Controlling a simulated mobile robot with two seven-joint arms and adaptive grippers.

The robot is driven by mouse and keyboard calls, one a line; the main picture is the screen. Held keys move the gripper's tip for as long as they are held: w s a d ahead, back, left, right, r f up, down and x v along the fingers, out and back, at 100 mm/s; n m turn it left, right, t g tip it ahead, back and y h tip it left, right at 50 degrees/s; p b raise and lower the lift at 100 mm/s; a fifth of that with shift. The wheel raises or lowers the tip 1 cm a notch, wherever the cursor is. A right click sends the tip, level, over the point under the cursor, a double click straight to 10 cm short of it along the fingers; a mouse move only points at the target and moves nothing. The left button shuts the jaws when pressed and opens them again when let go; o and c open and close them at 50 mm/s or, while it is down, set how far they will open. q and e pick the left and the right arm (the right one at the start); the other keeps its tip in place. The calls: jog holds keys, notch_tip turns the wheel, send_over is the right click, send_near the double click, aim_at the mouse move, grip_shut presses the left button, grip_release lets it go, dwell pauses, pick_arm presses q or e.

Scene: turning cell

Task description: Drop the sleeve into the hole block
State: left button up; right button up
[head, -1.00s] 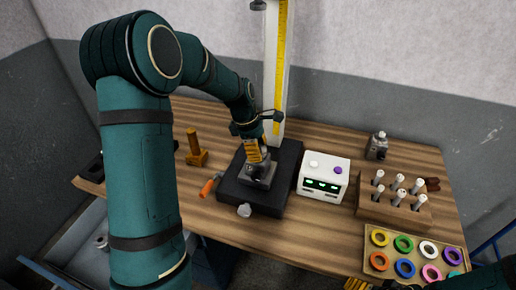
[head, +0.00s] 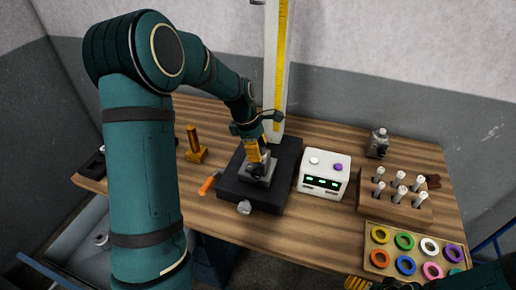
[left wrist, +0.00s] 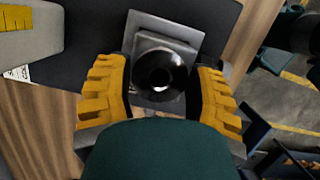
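The hole block (head: 257,169) is a grey square block on the black base plate, under my left gripper (head: 256,156). In the left wrist view the hole block (left wrist: 184,52) shows its stepped square edges. A shiny dark round part with a central opening, seemingly the sleeve (left wrist: 160,72), lies over the block's middle between the yellow fingers of my left gripper (left wrist: 163,88). Narrow gaps show between it and both fingers, so the gripper looks open. How deep it sits in the block is hidden. My right gripper (head: 358,284) is cut off at the bottom edge.
The black base (head: 270,196) carries a tall column with a yellow scale (head: 279,70). A white box with displays (head: 324,174) stands to its right. Beyond are a wooden rack of pins (head: 388,207) and a tray of coloured rings (head: 374,246). An orange-handled tool (head: 209,184) lies left.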

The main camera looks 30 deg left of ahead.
pick_arm(q)
jog(key=shift+o, duration=1.4)
jog(key=shift+r, duration=0.1)
jog(key=v, duration=1.2)
